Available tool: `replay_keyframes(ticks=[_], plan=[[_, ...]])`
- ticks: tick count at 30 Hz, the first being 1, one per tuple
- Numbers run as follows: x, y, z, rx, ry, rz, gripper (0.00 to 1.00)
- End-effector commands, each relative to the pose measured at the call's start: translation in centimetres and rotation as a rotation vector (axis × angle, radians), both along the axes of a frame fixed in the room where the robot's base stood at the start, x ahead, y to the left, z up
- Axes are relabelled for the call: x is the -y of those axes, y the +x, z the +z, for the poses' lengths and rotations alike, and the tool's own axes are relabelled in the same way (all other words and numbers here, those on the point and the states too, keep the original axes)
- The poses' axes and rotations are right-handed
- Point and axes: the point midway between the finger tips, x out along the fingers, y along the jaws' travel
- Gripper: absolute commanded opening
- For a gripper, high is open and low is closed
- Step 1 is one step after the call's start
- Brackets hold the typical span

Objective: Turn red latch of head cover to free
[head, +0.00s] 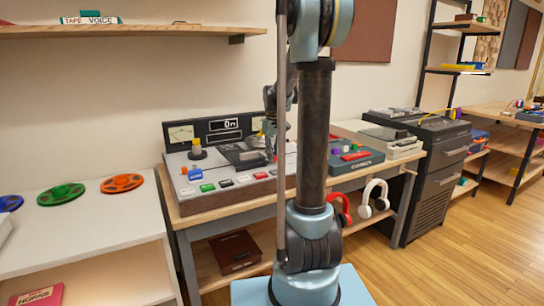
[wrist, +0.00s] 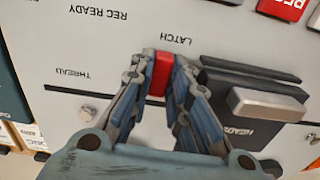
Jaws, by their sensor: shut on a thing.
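The red latch (wrist: 159,76) shows in the wrist view on the pale deck face, beside the printed word LATCH. My gripper (wrist: 163,57) has its two blue-padded fingers on either side of it and is shut on it. The dark head cover (wrist: 250,75), with a metal bar and a HEADS label, lies just right of the fingers. In the head view my gripper (head: 270,128) is over the tape machine (head: 215,172), partly behind my arm. The latch cannot be made out there.
A red REC button (wrist: 285,8) sits near the top of the wrist view. A bench (head: 185,215) carries the machine, with a box of coloured controls (head: 355,158) to the right. Red headphones (head: 340,212) and white headphones (head: 375,197) hang at its front.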

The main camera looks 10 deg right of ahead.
Motion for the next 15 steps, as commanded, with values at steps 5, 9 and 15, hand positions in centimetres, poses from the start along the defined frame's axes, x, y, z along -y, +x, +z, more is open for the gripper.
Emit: replay_keyframes(ticks=[5, 9, 15], plan=[[0.07, 0.24, 0.06, 0.004, 0.0, 0.049, 0.0], [0.09, 0.25, 0.07, 0.004, 0.0, 0.066, 0.0], [0.08, 0.25, 0.07, 0.004, 0.0, 0.071, 0.0]])
